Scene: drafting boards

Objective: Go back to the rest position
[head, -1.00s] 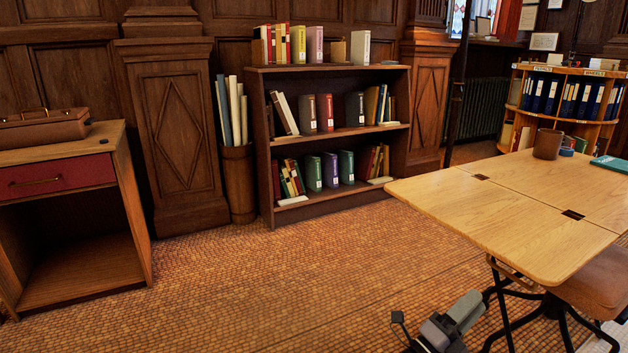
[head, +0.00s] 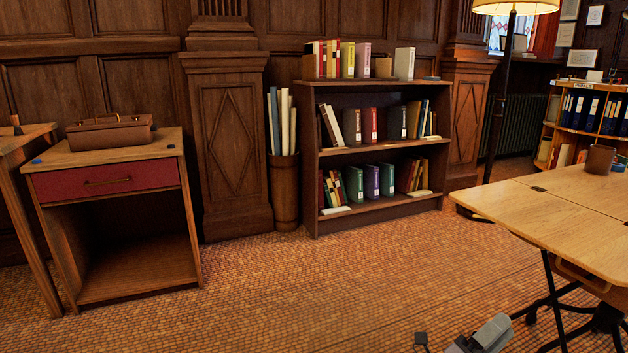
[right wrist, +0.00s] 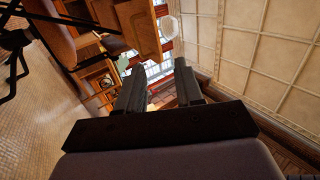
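My right gripper (right wrist: 160,76) shows in the right wrist view with its two dark fingers apart and nothing between them. In the head view only a grey part of my right arm or gripper (head: 486,336) shows at the bottom edge, over the tiled floor and left of the table legs. The rest of it is cut off by the frame. My left gripper is in neither view.
A light wooden table (head: 560,212) with a brown mug (head: 599,160) stands at the right. A bookshelf (head: 382,146) stands against the panelled wall. A cabinet with a red drawer (head: 106,181) carries a brown case (head: 110,133) at the left. The tiled floor (head: 300,290) between is clear.

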